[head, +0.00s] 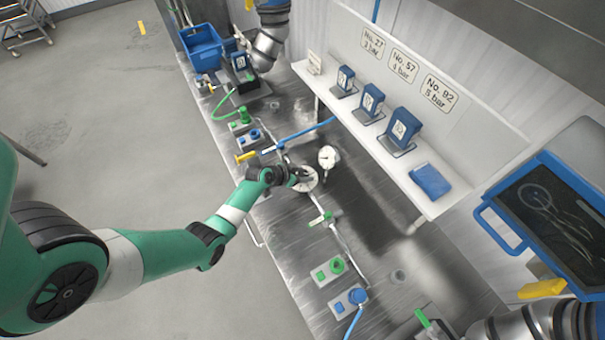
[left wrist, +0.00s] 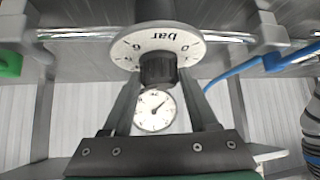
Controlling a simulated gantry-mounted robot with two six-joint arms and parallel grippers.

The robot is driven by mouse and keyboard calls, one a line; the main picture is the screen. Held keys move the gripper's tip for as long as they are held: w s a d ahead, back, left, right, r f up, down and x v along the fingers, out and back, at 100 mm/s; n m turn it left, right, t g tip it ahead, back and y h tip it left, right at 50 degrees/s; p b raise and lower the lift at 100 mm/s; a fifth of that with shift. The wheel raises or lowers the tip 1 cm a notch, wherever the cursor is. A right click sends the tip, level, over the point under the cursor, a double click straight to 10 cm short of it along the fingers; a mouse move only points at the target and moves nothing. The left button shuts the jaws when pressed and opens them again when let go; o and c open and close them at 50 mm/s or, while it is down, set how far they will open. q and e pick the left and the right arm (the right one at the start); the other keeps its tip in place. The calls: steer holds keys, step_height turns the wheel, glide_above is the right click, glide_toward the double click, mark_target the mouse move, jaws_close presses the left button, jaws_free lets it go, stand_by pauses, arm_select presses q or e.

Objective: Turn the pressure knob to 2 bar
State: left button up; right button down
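The pressure knob (left wrist: 158,70) is black and sits on a white round dial plate (left wrist: 157,44) marked "bar", which appears upside down in the left wrist view. The dial plate also shows in the head view (head: 308,184), partly hidden by my gripper. My left gripper (head: 296,177) is at the knob. In the left wrist view its two fingers (left wrist: 159,78) stand on either side of the knob, with the tips close to its sides. Whether they touch it is unclear. A white pressure gauge (head: 327,157) stands beside the dial; its needle shows in the left wrist view (left wrist: 154,110), but the reading is too small.
A shelf (head: 425,200) with several blue blocks runs along the back of the metal bench (head: 385,255). Green and blue fittings (head: 329,270) lie nearer the front. A blue-framed screen (head: 490,228) stands right.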

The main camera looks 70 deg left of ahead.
arm_select(q)
jaws_close()
